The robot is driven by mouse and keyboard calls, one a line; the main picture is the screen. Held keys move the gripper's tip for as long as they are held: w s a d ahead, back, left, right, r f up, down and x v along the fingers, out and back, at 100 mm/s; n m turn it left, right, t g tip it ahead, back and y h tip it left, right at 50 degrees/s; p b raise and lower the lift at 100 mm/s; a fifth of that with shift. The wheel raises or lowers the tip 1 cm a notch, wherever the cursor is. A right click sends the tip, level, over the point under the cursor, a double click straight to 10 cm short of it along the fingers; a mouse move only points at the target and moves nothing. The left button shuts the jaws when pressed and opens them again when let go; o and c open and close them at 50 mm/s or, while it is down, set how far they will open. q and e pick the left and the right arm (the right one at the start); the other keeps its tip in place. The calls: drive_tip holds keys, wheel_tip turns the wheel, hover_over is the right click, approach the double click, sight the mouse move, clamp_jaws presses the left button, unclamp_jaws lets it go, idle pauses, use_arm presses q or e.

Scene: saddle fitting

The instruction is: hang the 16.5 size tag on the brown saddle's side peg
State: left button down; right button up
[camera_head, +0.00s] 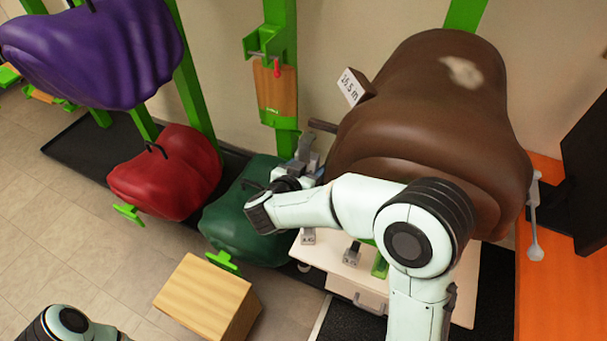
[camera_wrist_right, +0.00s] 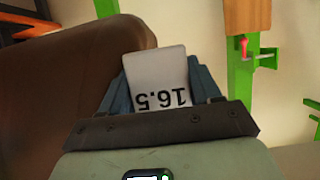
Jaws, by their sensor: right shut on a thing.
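The brown saddle (camera_head: 420,115) hangs on the wall at the right and also fills the left of the right wrist view (camera_wrist_right: 60,85). A dark peg (camera_head: 323,125) sticks out from its left side. Above the peg, a white card (camera_head: 350,86) reading "16,5 m" stands by a brown block. My right gripper (camera_head: 308,162) is just below the peg, left of the saddle. It is shut on the white 16.5 tag (camera_wrist_right: 160,80), whose print appears upside down in the right wrist view. The tag looks apart from the peg. My left gripper is out of view.
Purple (camera_head: 95,50), red (camera_head: 170,172) and green (camera_head: 235,225) saddles hang to the left. A white cabinet (camera_head: 340,275) with small grey labelled pieces stands below. A wooden block (camera_head: 205,297) is in front. A green post with a wooden board (camera_head: 275,90) stands behind.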

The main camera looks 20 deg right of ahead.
drive_tip(key=w+d+f, duration=0.1)
drive_tip(key=w+d, duration=0.4)
drive_tip(key=d, duration=0.1)
drive_tip(key=shift+w+d+f, duration=0.2)
drive_tip(key=shift+w+d, duration=0.2)
idle(0.5)
drive_tip(key=o, duration=1.2)
drive_tip(key=shift+c, duration=0.2)
drive_tip(key=v, duration=1.3)
drive_tip(key=shift+s, duration=0.15)
drive_tip(key=shift+a, duration=0.2)
